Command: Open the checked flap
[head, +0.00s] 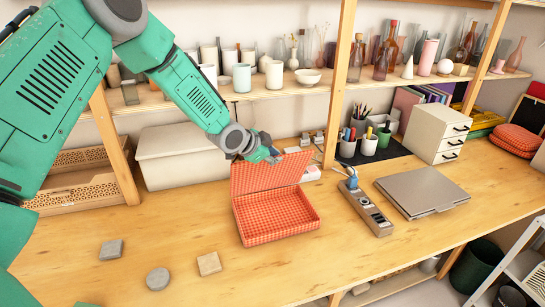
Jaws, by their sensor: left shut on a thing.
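A red checked box (277,216) stands on the wooden bench with its hollow inside showing. Its checked flap (268,176) is raised at the back edge and stands steeply up from the box. My left gripper (271,155) reaches in from the upper left and is shut on the flap at its top edge. The fingertips are small and partly hidden there. My right gripper is not in view.
A grey power strip (368,207) and a closed grey laptop (421,191) lie right of the box. Pen cups (368,143) stand behind them. Three small blocks, including a wooden square (209,263), lie front left. A white bin (183,156) stands behind left.

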